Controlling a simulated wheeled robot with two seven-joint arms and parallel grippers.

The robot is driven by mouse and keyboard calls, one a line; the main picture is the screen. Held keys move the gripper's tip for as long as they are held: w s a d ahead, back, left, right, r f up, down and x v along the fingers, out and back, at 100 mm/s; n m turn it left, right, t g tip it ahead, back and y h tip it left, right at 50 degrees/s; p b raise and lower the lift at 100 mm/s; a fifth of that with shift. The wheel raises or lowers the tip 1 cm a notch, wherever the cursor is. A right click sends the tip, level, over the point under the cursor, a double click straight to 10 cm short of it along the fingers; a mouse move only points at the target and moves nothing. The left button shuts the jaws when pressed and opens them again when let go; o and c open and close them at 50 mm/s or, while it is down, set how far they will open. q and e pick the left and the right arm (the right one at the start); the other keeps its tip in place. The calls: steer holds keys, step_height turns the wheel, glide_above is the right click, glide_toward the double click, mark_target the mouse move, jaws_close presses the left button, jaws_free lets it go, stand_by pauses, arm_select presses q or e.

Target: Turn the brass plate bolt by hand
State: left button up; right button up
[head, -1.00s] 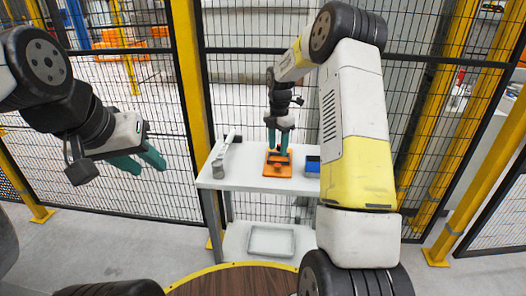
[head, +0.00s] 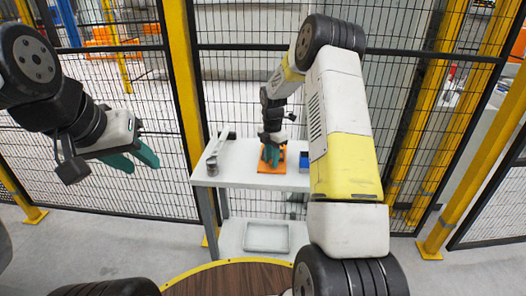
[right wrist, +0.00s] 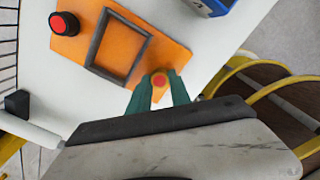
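An orange plate (head: 268,168) lies on a pale table; in the right wrist view the plate (right wrist: 170,54) carries a raised dark square frame (right wrist: 118,46). A small orange piece with a red round top (right wrist: 159,81), perhaps the bolt, is at its near edge. My right gripper (head: 271,155) is low over the plate. In the right wrist view its green fingers (right wrist: 159,88) stand apart on either side of this piece; I cannot tell whether they grip it. No brass-coloured bolt is clearly seen. My left gripper (head: 133,160) is open and empty, left of the table.
A red button with a black ring (right wrist: 64,23) is at the plate's far corner. A blue bin (head: 303,160) stands to the right, a grey cylinder (head: 212,165) to the left. A grey tray (head: 266,237) lies on the lower shelf. Mesh fencing (head: 240,90) stands behind.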

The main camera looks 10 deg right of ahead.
jaws_close()
